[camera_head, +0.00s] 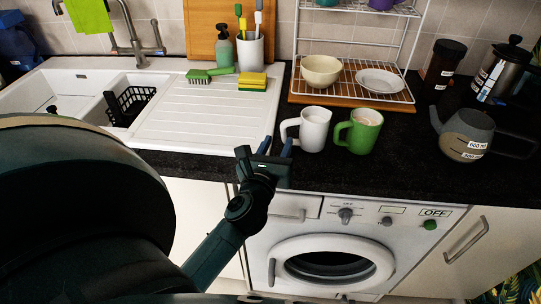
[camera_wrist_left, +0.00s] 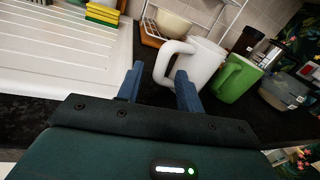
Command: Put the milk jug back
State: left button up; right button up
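A white jug or mug (camera_head: 314,128) stands upright on the black counter, with its handle to the left. It also shows in the left wrist view (camera_wrist_left: 203,65). I cannot tell for certain whether it is the milk jug. A green mug (camera_head: 359,131) stands to its right. A grey measuring jug (camera_head: 465,134) with a long dark handle stands farther right. My left gripper (camera_head: 277,145) is open and empty at the counter's front edge. In the left wrist view its fingers (camera_wrist_left: 160,72) point at the white handle, which is not visibly held. My right gripper is out of view.
A wire rack (camera_head: 395,93) with a bowl (camera_head: 321,71) and a plate (camera_head: 380,81) stands behind the mugs. The white sink drainer (camera_head: 205,115) is at left. A dark jar (camera_head: 443,66) and a French press (camera_head: 500,72) stand at back right. A washing machine (camera_head: 330,255) is below.

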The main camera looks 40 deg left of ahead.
pick_arm(q)
jog(key=b+v, duration=0.1)
jog(key=v, duration=0.3)
jog(key=shift+s+d+f, duration=0.1)
jog(key=shift+s, duration=0.1)
jog(key=s+d+f+m+t+h, duration=0.15)
jog(key=d+m+h, duration=0.4)
jog(key=m, duration=0.65)
jog(key=s+d+f+m+h, duration=0.15)
jog(key=d+m+h, duration=0.35)
jog(key=m, duration=0.7)
jog(key=s+d+f+m+g, duration=0.3)
jog(key=f+m, duration=0.4)
jog(key=m, duration=0.3)
jog(key=s+d+f+m+g, duration=0.3)
jog(key=f+m, duration=0.4)
jog(key=m, duration=0.4)
jog(key=shift+s+f+g, duration=0.35)
jog(key=shift+s+g, duration=0.25)
jog(key=shift+g, duration=0.05)
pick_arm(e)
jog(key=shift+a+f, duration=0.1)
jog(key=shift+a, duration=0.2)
